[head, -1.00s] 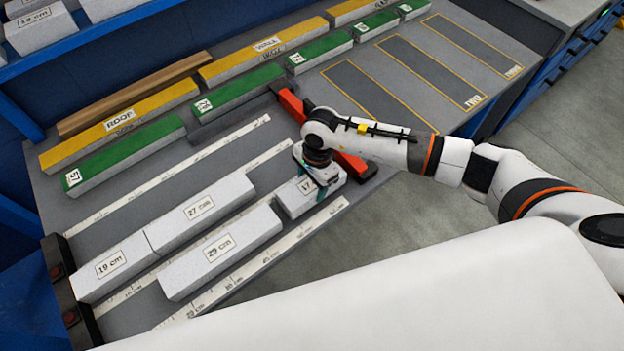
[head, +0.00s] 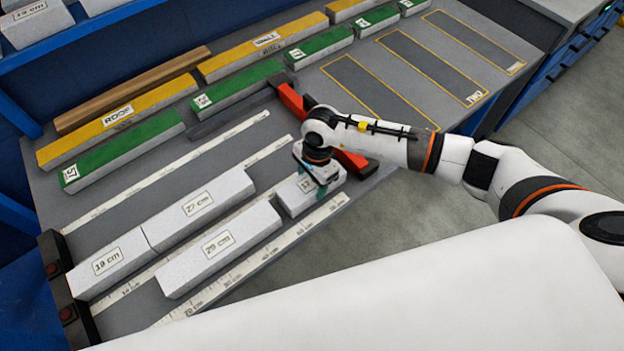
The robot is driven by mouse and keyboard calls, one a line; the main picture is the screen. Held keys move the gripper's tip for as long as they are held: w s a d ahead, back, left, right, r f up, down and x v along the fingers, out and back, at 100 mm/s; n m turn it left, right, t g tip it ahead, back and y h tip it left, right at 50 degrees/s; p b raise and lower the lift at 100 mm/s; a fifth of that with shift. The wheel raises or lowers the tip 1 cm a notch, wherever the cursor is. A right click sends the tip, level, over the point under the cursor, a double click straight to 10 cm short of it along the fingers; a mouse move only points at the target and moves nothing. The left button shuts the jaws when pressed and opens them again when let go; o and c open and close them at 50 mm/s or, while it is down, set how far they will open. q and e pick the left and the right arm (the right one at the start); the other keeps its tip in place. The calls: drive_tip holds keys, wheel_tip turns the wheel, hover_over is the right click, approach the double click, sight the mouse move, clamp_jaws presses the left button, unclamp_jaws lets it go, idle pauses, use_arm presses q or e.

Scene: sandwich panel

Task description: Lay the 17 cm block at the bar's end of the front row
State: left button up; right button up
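The 17 cm block (head: 293,205) is a pale grey block in the front row, close to the red bar (head: 355,163). My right gripper (head: 316,180) is directly above it, with its fingers down on either side of the block, and appears shut on it. The gripper hides part of the block and its label. Whether the block touches the bar is hard to see behind the gripper. My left gripper is not in view.
The 19 cm block (head: 120,275) and 27 cm block (head: 215,200) lie end to end in the row behind. A dark end stop (head: 62,275) stands at left. Green and yellow blocks line the back. My white body covers the lower right.

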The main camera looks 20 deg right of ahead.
drive_tip(key=o, duration=0.5)
